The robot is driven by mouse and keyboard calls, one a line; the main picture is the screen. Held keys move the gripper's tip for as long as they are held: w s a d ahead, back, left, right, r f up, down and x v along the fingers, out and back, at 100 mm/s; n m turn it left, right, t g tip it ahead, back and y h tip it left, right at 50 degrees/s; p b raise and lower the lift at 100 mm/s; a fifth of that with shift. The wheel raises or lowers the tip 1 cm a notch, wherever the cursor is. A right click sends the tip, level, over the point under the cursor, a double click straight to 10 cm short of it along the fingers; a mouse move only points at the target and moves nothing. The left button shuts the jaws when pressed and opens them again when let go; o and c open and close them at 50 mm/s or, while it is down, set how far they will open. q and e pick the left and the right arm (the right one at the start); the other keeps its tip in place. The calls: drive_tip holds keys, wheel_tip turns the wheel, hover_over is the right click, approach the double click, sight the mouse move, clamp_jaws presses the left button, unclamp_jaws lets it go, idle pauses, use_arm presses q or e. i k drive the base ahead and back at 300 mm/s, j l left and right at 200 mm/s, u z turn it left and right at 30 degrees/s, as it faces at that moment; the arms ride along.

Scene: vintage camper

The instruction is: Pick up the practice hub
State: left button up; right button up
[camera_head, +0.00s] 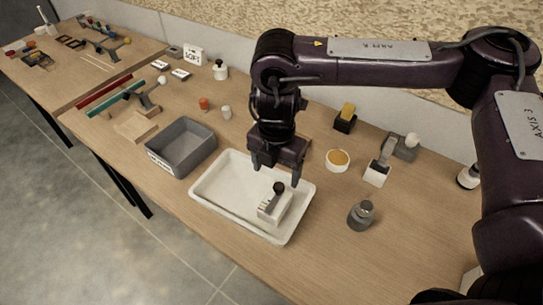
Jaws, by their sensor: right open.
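My right gripper (275,174) points down over the white tray (222,190), with its two fingers apart and nothing seen between them. A small pale block with a dark round knob (270,210) sits in the tray, just below and in front of the fingers. No label shows on it, so I cannot tell for sure that it is the practice hub. A grey metal cylinder with a narrower top (361,216) stands on the bench, right of the tray. My left gripper is not in view.
A grey bin (181,148) stands left of the tray. A white cup with yellow contents (338,160), a yellow-topped black block (345,118) and a white-and-grey holder (377,173) stand to the right. The bench front right (370,265) is clear.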

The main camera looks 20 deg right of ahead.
sight(355, 224)
drive_tip(key=k+j, duration=0.2)
drive_tip(key=k, duration=0.3)
drive_tip(key=k+j, duration=0.25)
drive_tip(key=k, duration=0.2)
